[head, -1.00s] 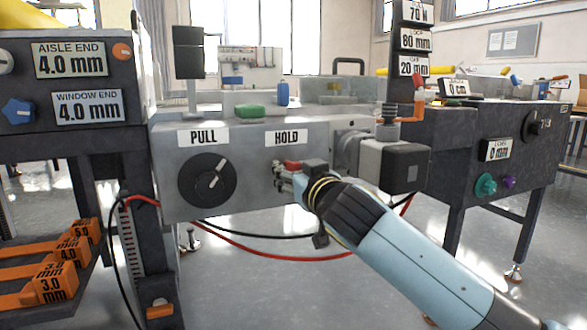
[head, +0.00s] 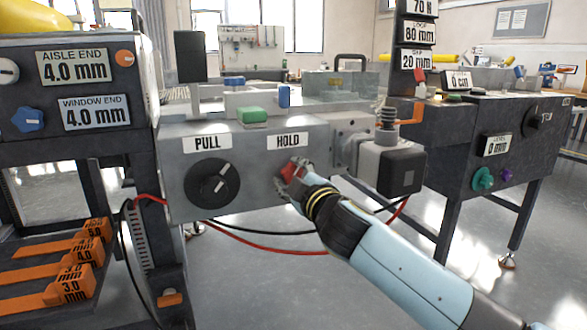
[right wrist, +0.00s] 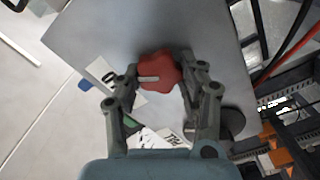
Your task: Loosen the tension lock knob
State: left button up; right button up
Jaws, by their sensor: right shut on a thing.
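The tension lock knob is the red lobed knob (head: 289,171) below the HOLD label (head: 288,140) on the grey box front. In the right wrist view the red knob (right wrist: 159,72) shows a pale pointer line and sits between the two fingers. My right gripper (head: 294,178) is at the knob, its fingers shut around it; it also shows in the right wrist view (right wrist: 160,80). The fingers partly hide the knob in the head view. My left gripper is not in view.
A black dial (head: 212,183) sits under the PULL label (head: 207,143), left of the knob. A motor block (head: 392,166) juts out on the right. Red and black cables (head: 270,248) hang below the box. Orange gauge blocks (head: 75,265) lie at lower left.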

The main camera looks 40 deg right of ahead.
jog(key=n+p, duration=0.1)
jog(key=n, duration=0.3)
jog(key=shift+n, duration=0.4)
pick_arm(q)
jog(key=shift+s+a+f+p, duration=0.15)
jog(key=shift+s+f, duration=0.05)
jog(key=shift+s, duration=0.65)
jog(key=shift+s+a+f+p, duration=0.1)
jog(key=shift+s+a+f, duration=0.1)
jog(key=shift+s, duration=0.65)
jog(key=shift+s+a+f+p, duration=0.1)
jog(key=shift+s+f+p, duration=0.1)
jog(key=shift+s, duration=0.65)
pick_arm(e)
jog(key=shift+f+n, duration=0.15)
jog(key=shift+n, duration=0.65)
jog(key=o, duration=1.2)
jog(key=shift+a, duration=0.1)
jog(key=shift+c, duration=0.2)
jog(key=v, duration=1.2)
